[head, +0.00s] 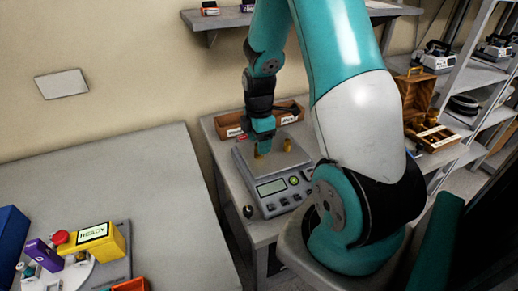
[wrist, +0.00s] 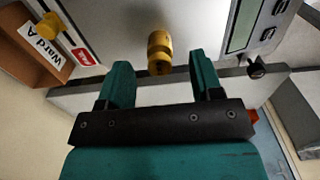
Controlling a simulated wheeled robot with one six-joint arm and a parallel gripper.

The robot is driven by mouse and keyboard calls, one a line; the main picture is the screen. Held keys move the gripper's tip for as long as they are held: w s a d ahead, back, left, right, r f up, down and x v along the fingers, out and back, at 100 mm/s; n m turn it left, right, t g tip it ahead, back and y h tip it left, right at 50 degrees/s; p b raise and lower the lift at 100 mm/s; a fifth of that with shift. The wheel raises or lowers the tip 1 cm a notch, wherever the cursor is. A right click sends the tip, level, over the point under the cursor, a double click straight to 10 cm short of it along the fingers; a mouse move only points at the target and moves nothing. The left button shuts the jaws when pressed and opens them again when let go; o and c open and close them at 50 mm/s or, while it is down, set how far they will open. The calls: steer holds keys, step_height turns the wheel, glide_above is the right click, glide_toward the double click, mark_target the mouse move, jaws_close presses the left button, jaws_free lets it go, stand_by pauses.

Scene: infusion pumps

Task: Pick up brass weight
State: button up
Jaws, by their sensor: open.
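A brass weight (wrist: 160,52) shows in the wrist view, standing in line with the gap between my open fingers, near their tips. I cannot tell whether it is between them or just beyond. In the head view a bit of brass (head: 259,154) shows at the fingertips, mostly hidden by my gripper (head: 262,148). A second brass weight (head: 287,145) stands to the right of my gripper; it shows at the upper left in the wrist view (wrist: 54,27). My gripper is open and low over the pan of a grey scale (head: 270,187).
A wooden box labelled Ward A (wrist: 33,50) lies behind the scale. A wooden case (head: 415,95) and tray (head: 433,138) sit to the right. A grey table (head: 165,180) at left holds a yellow pump (head: 97,241) reading READY. A wall shelf (head: 225,21) hangs above.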

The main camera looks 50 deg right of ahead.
step_height(320, 180, down, 2)
steer(key=shift+f, duration=0.1)
jaws_close()
